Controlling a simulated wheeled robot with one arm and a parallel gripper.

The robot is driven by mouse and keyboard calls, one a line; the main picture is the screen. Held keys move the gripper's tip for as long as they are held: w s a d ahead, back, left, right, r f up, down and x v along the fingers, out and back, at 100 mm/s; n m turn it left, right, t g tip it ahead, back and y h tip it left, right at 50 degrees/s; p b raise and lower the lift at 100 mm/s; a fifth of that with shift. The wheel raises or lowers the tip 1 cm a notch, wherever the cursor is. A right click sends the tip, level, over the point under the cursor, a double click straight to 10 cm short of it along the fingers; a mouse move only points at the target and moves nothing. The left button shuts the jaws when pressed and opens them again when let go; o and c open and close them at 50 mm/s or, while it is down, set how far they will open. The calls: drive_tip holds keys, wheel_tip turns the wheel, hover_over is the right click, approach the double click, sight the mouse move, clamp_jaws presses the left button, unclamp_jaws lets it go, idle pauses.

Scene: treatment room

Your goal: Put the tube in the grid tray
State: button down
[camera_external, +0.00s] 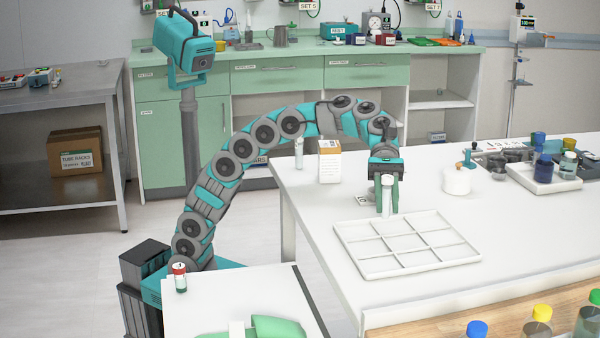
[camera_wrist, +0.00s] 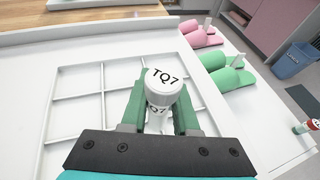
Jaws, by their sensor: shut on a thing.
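The tube (camera_wrist: 160,88) is pale, with a white cap marked TQ7. My gripper (camera_external: 387,196) is shut on it and holds it upright; the gripper also shows in the wrist view (camera_wrist: 159,108), a green finger on each side of the tube. The white grid tray (camera_external: 456,263) lies on the white table, with low dividers forming several square compartments. In the external view the tube's lower end (camera_external: 387,211) appears at the tray's back edge. Its height over the table is hard to tell. In the wrist view the tray (camera_wrist: 57,98) lies behind the tube, and its near part is hidden by my gripper.
A small carton (camera_external: 330,162) and another slim tube (camera_external: 299,153) stand behind left of my gripper. A round white container (camera_external: 456,181) and a tray of bottles (camera_external: 545,184) stand to the right. Green slippers (camera_wrist: 225,76) lie beside the table in the wrist view.

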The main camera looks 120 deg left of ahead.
sight(386, 209)
drive_tip(key=shift+f, duration=1.75)
drive_tip(key=shift+f, duration=0.1)
drive_tip(key=c, duration=0.7)
unclamp_jaws()
drive_tip(key=shift+s+a+r, duration=0.1)
drive_tip(key=shift+a+r, duration=0.05)
drive_tip(key=shift+r, duration=0.05)
drive_tip(key=v, duration=1.1)
drive_tip(key=shift+s+a, duration=0.2)
drive_tip(key=shift+a, duration=0.05)
drive_tip(key=o, duration=0.7)
drive_tip(key=shift+c, duration=0.2)
